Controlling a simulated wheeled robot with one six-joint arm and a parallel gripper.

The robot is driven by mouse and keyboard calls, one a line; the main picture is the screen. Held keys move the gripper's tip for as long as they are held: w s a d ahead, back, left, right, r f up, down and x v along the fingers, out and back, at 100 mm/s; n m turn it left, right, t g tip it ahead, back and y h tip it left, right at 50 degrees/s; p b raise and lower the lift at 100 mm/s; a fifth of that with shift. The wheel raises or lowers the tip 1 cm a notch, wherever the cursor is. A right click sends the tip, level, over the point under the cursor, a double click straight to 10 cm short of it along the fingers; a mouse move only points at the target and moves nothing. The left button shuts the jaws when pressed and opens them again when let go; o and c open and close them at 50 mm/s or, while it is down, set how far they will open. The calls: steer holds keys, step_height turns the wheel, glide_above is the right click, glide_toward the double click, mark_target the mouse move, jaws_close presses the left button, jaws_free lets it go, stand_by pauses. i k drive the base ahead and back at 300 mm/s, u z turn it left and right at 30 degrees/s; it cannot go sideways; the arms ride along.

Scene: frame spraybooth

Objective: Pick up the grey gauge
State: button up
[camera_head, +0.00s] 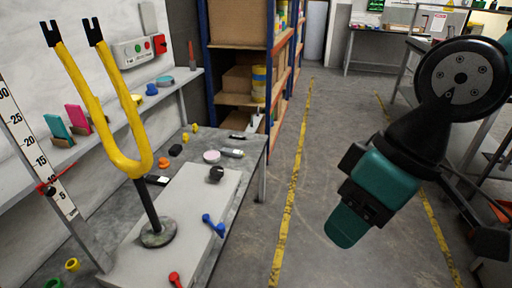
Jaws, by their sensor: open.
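A small grey block-like item (232,153) with a pale patch lies flat near the right edge of the workbench; it may be the grey gauge, but it is too small to be certain. A dark round item (216,174) lies just below it on a pale raised plate. My gripper (347,226), teal and black, hangs at the right over the floor, well clear of the bench. It is open, with nothing seen in it; its fingers are partly hidden by its own body.
A yellow fork stand (132,165) rises from the pale plate (190,211). A pink-topped disc (211,156), blue tool (213,225) and other small parts lie about. Shelving (238,60) stands behind; the aisle floor is clear.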

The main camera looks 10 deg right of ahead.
mark_target(229, 152)
steer(key=z, duration=0.8)
steer(key=i, duration=3.75)
steer(key=u, duration=4.1)
